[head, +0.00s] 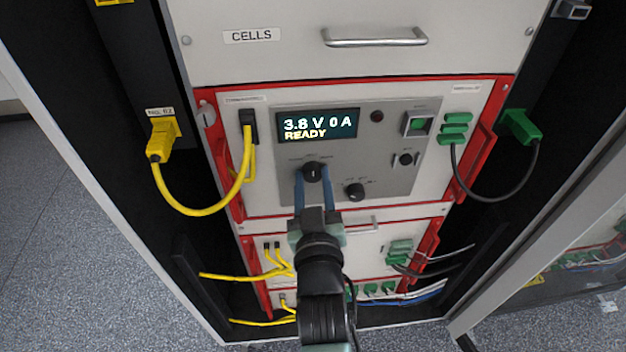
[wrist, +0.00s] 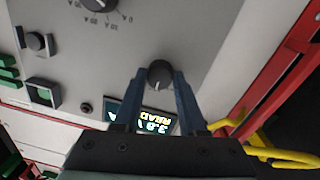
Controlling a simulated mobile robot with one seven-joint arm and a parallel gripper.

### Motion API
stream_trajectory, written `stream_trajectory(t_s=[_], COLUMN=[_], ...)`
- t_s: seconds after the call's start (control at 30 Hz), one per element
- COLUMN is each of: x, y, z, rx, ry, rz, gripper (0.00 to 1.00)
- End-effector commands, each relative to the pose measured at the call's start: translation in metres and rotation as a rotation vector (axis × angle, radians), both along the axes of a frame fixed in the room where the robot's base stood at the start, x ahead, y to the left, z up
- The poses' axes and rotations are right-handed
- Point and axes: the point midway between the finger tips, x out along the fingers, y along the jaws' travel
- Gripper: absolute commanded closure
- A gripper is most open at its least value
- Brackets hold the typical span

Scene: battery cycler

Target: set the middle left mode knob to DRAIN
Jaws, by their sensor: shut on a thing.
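The mode knob (head: 312,171) is a round black knob at the lower left of the grey control panel (head: 385,176), below the display. It also shows in the wrist view (wrist: 160,73). My gripper (head: 313,178) has one blue finger on each side of it and is shut on it. In the wrist view the fingertips (wrist: 160,79) flank the knob, and a pale pointer line on it faces the display side. The labels around it are too small or too covered to read. The display (head: 317,125) shows "3.8 V 0 A" and "READY".
A second black knob (head: 355,191) sits close to the right of the gripper. A green-lit switch (head: 418,124) is at the panel's upper right. A yellow cable (head: 203,211) loops at left and a black cable (head: 490,198) at right. Red handles flank the unit.

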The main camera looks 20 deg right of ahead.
Motion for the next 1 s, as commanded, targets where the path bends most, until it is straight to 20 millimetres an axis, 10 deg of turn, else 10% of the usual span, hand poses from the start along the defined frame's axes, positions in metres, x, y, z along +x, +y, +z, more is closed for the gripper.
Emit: stream_trajectory(t_s=[1.0], x=[-0.0003], y=[-0.0007], z=[0.0020], rx=[0.491], ry=[-0.141], rz=[0.000], gripper=[1.00])
